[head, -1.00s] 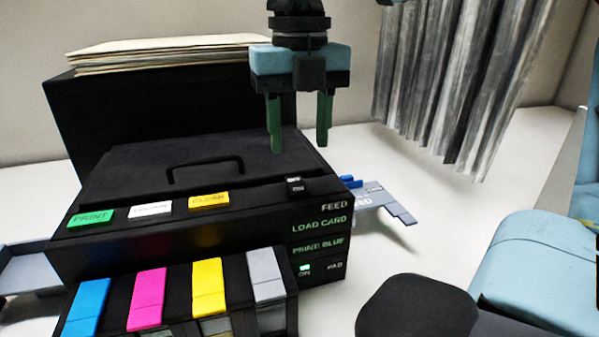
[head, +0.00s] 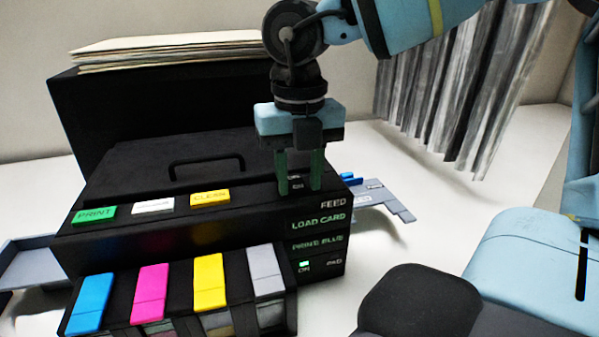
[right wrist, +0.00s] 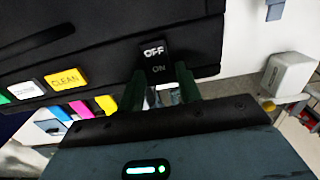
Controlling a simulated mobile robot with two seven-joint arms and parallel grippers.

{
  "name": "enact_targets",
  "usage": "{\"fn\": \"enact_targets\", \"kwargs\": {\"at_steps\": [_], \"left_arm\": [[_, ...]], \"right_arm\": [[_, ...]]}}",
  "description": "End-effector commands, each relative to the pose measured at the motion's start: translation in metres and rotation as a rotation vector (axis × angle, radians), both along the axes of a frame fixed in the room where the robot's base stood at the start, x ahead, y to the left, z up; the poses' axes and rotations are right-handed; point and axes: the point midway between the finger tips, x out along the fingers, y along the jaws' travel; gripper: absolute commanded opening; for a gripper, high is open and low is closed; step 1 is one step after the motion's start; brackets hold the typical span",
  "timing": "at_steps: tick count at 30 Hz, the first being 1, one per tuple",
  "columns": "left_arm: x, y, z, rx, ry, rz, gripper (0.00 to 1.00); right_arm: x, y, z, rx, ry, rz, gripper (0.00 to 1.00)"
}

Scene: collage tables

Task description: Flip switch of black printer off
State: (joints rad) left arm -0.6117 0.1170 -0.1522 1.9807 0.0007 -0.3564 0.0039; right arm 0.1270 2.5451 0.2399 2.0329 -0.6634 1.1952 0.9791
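The black printer (head: 190,235) stands on the white table with its switch (right wrist: 155,58) on the top panel near the right front corner. In the right wrist view the switch is a small black rocker marked OFF and ON. In the head view it is partly hidden by my right gripper (head: 299,188). That gripper points down, its two green fingers apart, with the switch between or just beyond the fingertips. I cannot tell whether they touch it. My left gripper is not in view.
Green PRINT (head: 94,215), white and yellow CLEAN (head: 210,197) buttons lie left of the switch. Several coloured cartridges (head: 150,292) stick out in front. A paper stack (head: 165,50) rises behind. Grey curtain-like strips (head: 450,100) hang at the back right.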

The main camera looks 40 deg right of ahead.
Motion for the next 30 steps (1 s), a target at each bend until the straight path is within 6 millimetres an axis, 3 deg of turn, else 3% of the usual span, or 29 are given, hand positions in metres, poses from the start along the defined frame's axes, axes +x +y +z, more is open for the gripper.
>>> {"fn": "enact_targets", "kwargs": {"at_steps": [1,7,21,30], "left_arm": [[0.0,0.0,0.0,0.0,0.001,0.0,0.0],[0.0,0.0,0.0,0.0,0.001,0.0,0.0],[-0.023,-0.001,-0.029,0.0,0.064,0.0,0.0],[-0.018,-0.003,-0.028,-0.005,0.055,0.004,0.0]], "right_arm": [[0.0,0.0,0.0,0.0,0.0,0.0,0.28],[0.0,0.0,0.0,0.0,0.0,0.0,0.03],[0.009,-0.004,-0.001,0.111,0.205,-0.004,0.03],[0.008,-0.004,0.004,0.143,0.258,-0.001,0.03]]}}
